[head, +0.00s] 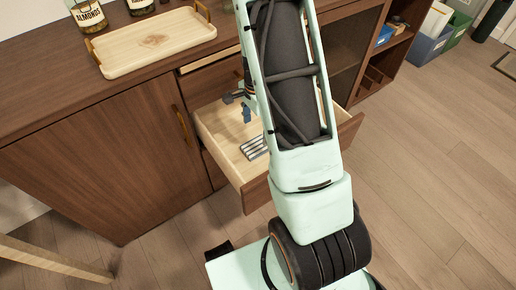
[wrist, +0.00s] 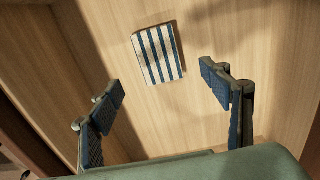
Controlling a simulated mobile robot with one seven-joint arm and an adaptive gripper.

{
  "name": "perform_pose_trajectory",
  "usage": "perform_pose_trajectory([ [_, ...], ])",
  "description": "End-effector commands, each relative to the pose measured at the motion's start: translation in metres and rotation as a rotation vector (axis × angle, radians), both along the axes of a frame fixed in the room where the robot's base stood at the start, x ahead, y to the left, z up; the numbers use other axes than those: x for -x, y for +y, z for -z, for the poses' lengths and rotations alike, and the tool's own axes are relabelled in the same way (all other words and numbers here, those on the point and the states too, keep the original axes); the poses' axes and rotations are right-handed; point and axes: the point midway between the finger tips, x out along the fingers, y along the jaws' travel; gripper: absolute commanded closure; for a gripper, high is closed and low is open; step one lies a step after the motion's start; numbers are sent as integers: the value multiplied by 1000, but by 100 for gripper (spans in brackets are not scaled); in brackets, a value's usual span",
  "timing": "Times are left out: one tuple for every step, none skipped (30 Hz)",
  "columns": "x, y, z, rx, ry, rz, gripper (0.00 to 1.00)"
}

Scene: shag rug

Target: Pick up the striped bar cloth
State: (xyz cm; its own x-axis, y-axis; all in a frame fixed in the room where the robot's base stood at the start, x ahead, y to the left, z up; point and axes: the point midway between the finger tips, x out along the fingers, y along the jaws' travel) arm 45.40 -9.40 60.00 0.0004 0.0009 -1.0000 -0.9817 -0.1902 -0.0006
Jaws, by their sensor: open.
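The striped bar cloth (wrist: 158,54) is a small folded rectangle with blue and white stripes. It lies flat on the bare wooden floor of an open drawer (head: 216,135). In the head view the cloth (head: 254,148) shows toward the front of the drawer, beside my arm. My gripper (wrist: 164,88) is open and empty, its two blue-padded fingers spread wide. In the wrist view the cloth lies beyond the fingertips, between their lines and apart from them. In the head view my gripper (head: 239,105) is over the back part of the drawer, partly hidden by my arm.
A wooden tray (head: 152,41) and jars (head: 90,16) stand on the cabinet top (head: 40,85). Bins (head: 428,46) sit at the far right. The wooden floor (head: 430,185) at the right is clear.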

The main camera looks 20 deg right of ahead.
Motion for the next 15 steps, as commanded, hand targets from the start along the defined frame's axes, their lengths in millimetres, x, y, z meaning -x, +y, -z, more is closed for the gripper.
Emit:
perform_pose_trajectory([
  [2,0,13,-1,4,1,29],
  [1,0,18,0,4,1,29],
  [1,-1,24,1,3,1,29],
  [1,0,28,1,3,1,29],
  [1,0,31,0,3,0,29],
  [1,0,33,0,2,0,29],
  [1,0,35,0,1,-1,29],
  [1,0,36,0,1,-1,29],
  [1,1,39,0,0,-1,29],
  [1,1,42,0,0,-1,29],
  [1,1,45,0,1,-1,29],
  [2,2,51,0,2,-1,29],
  [3,2,56,0,3,-1,29],
  [3,2,62,1,3,-1,29],
  [3,3,68,0,2,0,29],
])
